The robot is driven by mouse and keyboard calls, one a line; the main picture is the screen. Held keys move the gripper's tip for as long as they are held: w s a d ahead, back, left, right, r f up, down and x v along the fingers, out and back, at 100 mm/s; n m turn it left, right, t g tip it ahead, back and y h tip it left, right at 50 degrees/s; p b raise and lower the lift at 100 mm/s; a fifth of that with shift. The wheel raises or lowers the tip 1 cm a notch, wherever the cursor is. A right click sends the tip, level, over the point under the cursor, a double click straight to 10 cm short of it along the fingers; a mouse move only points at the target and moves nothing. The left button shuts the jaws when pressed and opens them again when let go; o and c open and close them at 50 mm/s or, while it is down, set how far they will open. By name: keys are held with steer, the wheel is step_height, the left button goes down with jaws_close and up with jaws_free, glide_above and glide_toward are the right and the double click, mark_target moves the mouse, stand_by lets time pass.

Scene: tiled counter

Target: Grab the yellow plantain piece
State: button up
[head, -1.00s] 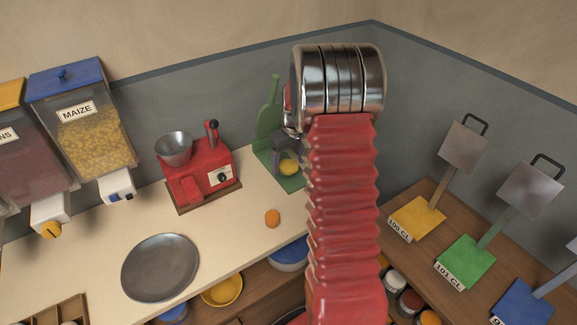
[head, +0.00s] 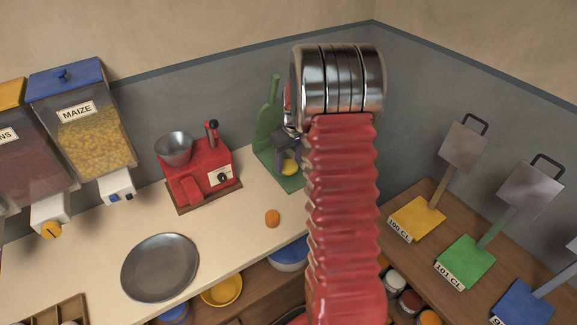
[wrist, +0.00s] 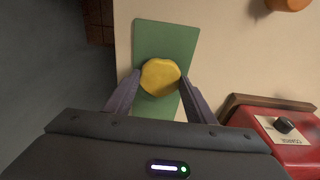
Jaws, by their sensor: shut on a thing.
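The yellow plantain piece (wrist: 160,77) is a chunky, rounded slice over the green board (wrist: 165,34) in the wrist view. My gripper (wrist: 160,80) has one dark finger against each side of it and is shut on it. In the head view the yellow piece (head: 290,168) shows low against the green board (head: 267,115), partly covered by my gripper (head: 289,160). I cannot tell whether the piece still touches the board.
A red machine with a metal bowl (head: 197,172) stands left of the board. An orange piece (head: 272,218) and a grey plate (head: 160,268) lie on the pale counter. The counter between plate and board is mostly clear.

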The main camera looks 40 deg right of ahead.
mark_target(289, 166)
steer(key=shift+c, duration=0.4)
step_height(289, 166, up, 10)
stand_by(0.4)
stand_by(0.4)
